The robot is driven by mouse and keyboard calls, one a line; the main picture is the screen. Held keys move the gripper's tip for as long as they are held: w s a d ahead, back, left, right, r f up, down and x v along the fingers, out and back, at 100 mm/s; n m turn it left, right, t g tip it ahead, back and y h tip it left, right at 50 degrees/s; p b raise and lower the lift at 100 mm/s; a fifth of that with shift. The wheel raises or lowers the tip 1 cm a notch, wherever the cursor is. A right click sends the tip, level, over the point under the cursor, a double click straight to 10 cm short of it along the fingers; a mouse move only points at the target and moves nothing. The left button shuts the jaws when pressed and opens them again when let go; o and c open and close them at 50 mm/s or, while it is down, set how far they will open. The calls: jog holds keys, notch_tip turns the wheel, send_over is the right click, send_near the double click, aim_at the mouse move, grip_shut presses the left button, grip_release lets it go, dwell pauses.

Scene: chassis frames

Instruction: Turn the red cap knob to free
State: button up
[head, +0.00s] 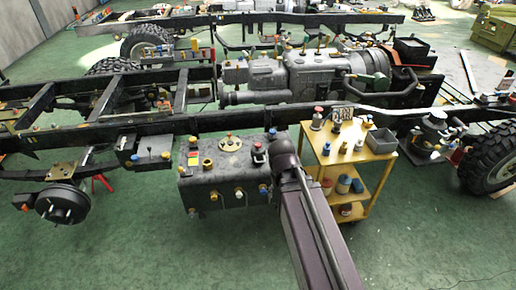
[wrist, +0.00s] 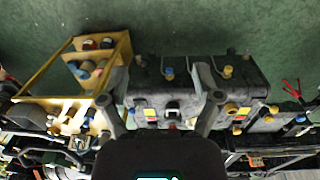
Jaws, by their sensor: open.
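A dark tank box (head: 222,180) stands below the near frame rail, with several caps and knobs on its top and front. A dark knob with a reddish top (head: 258,148) sits near its right end; I cannot tell for certain that it is the red cap knob. My arm comes in from the bottom right of the head view and ends beside this knob; the fingers are hidden there. In the wrist view my gripper (wrist: 160,110) is open, its two fingers spread wide over the tank box (wrist: 195,80). A small dark part (wrist: 172,109) with a red-and-yellow patch beside it shows between them.
A yellow cart (head: 350,185) with bottles and a grey bin (head: 381,141) stands just right of the tank box and my arm. The long chassis rail (head: 150,130) runs behind the box. The green floor (head: 130,240) in front is mostly clear.

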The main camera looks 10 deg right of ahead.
jog(key=w+d+f+m+h+b, duration=0.2)
jog(key=w+f+m+h+b, duration=0.2)
jog(key=w+f+b, duration=0.6)
jog(key=m+t+h+b, duration=0.4)
jog(key=m+h+b, duration=0.8)
jog(key=b, duration=1.3)
send_near(255, 147)
jog(key=shift+s+a+f+n+h, duration=0.1)
jog(key=shift+a+n+h, duration=0.15)
jog(key=shift+a, duration=0.25)
jog(key=shift+s+a+f+n+h, duration=0.15)
jog(key=shift+a+h, duration=0.1)
jog(key=shift+a, duration=0.25)
jog(key=shift+w+d, duration=0.15)
jog(key=x, duration=1.3)
jog(key=shift+d, duration=0.25)
